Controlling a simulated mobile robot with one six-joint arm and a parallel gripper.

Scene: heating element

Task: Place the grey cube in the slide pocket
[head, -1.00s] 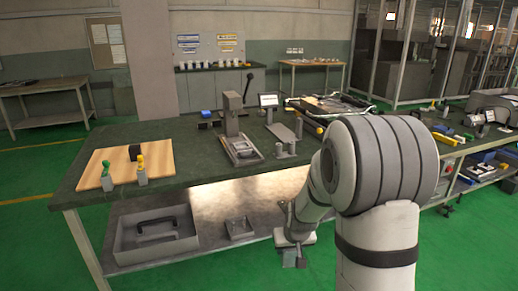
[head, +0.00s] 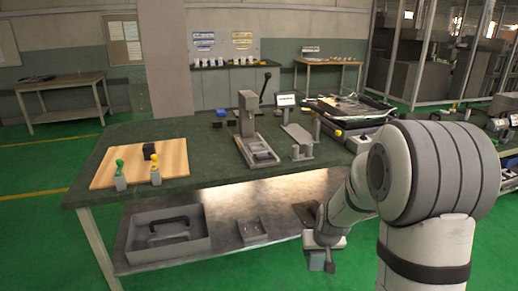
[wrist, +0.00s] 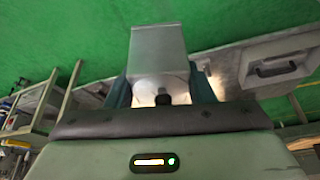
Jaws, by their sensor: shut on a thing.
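The grey cube (wrist: 158,48) is between the dark fingers of my gripper (wrist: 161,88) in the wrist view. Its smooth side faces the camera, and green floor lies behind it. In the head view my gripper (head: 320,260) hangs low at the front of the bench, below the bench top, with the held cube only small and partly visible. A grey press (head: 246,115) stands on the bench top, left of and above my gripper. At its base is a grey slide (head: 262,155) with a recessed pocket; the pocket's inside is too small to make out.
The lower shelf holds a grey bin (head: 168,232) and a small tray (head: 250,230). Floor is clear in front.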

